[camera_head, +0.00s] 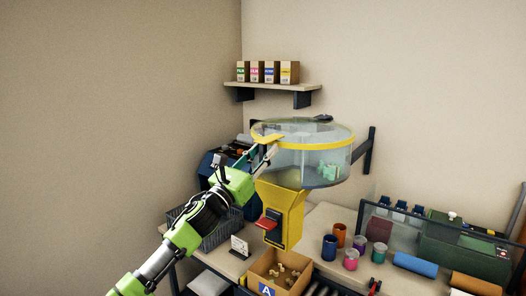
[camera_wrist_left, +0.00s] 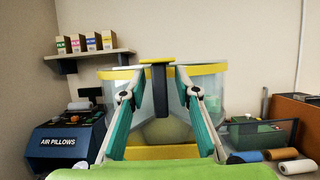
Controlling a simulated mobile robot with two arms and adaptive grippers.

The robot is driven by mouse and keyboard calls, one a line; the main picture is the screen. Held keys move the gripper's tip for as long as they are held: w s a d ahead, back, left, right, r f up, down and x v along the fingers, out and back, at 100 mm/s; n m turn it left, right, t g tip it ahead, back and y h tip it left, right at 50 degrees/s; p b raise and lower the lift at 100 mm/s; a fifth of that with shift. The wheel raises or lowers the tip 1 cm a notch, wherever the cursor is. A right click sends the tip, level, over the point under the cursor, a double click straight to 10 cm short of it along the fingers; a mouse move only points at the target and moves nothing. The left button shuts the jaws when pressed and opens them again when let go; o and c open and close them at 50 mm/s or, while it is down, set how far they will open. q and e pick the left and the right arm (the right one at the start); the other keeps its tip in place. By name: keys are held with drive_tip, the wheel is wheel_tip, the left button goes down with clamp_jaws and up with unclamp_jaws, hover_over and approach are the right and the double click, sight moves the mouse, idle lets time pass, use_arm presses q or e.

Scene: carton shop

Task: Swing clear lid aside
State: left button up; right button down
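A clear round drum (camera_head: 325,170) with a yellow rim stands on a yellow dispenser body (camera_head: 284,210). Its clear lid (camera_head: 305,131) lies flat across the top, with a dark piece at the back. A yellow tab (camera_head: 268,138) sticks out at the lid's front left. In the left wrist view this tab (camera_wrist_left: 157,61) sits above a dark upright stem (camera_wrist_left: 160,90). My left gripper (camera_head: 264,152) is at the tab. In the wrist view its fingers (camera_wrist_left: 159,76) stand on either side of the stem, with gaps showing. My right gripper is not seen.
Below the drum are an open carton (camera_head: 260,270) with small items and a small white card (camera_head: 239,246). Several colored cups (camera_head: 351,259) stand on the table at right. A blue air-pillow machine (camera_wrist_left: 68,142) is at left. A shelf with boxes (camera_head: 272,87) hangs behind.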

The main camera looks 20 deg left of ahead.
use_arm(q)
clamp_jaws()
drive_tip(key=shift+d+f, duration=0.1)
